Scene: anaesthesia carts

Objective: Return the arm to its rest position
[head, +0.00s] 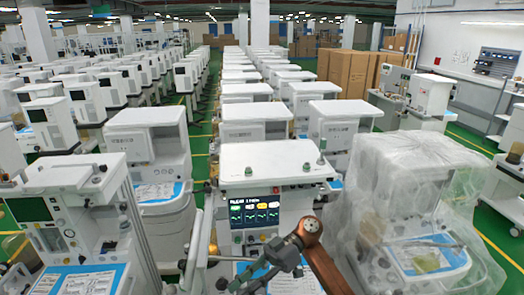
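One copper-coloured arm link of mine comes up from the bottom edge, right of centre, and bends at a round joint. From there a dark grey gripper, which I take as my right gripper (243,282), points down and left. It is in front of the nearest white anaesthesia cart (275,162), over its lower front. I see nothing held in it, but its fingers are small and dark against the cart, so their opening is unclear. I cannot tell whether it touches the cart. My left gripper is not in view.
The nearest cart has a lit screen (255,212). A plastic-wrapped cart (410,190) stands close on the right and another cart (70,220) on the left. Rows of carts fill the back. Cardboard boxes (350,72) stand behind. Green floor shows in narrow aisles.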

